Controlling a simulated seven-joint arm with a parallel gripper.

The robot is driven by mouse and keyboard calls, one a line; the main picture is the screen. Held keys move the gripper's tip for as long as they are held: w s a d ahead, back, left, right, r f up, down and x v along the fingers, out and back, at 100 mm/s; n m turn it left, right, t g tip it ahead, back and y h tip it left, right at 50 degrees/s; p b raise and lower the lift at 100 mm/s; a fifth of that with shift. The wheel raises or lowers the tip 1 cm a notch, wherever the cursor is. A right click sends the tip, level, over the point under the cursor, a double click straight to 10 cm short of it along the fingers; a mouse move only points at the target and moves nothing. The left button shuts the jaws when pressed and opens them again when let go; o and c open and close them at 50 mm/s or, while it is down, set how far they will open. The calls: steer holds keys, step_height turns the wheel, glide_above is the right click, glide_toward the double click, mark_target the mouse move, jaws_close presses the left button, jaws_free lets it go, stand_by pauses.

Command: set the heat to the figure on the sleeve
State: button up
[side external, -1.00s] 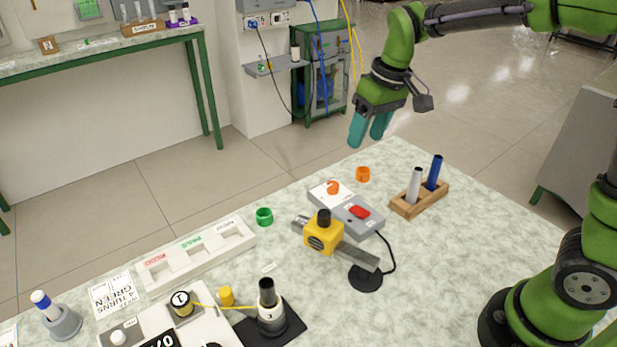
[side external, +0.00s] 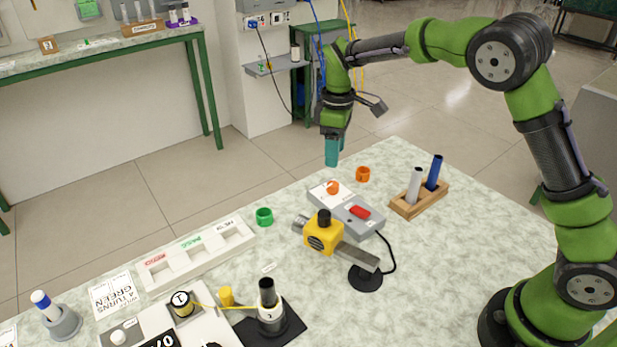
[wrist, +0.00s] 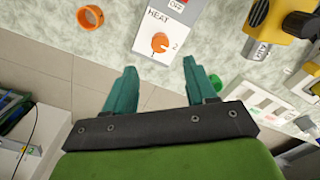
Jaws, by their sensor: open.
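The heat control is a grey box (side external: 362,222) with a white panel marked HEAT in the wrist view (wrist: 146,55). An orange knob (side external: 332,187) sits on that panel and also shows in the wrist view (wrist: 160,42), with a figure 2 printed to its right. My gripper (side external: 333,164) is above and just behind the knob, pointing down, apart from it. In the wrist view its teal fingers (wrist: 159,66) are spread and empty. A dark upright rod in a white collar (side external: 272,316) stands on a black mat; a mark on the collar is too small to read.
An orange ring (side external: 363,174) and a green ring (side external: 264,216) lie near the box. A yellow clamp block (side external: 322,236) on a grey bar stands in front. A wooden rack (side external: 421,200) holds two rods at right. A red switch (side external: 359,212) is on the box.

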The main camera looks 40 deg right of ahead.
mark_target(333, 183)
step_height(333, 183, down, 9)
steer(key=shift+f, duration=0.1)
stand_by(0.3)
jaws_close()
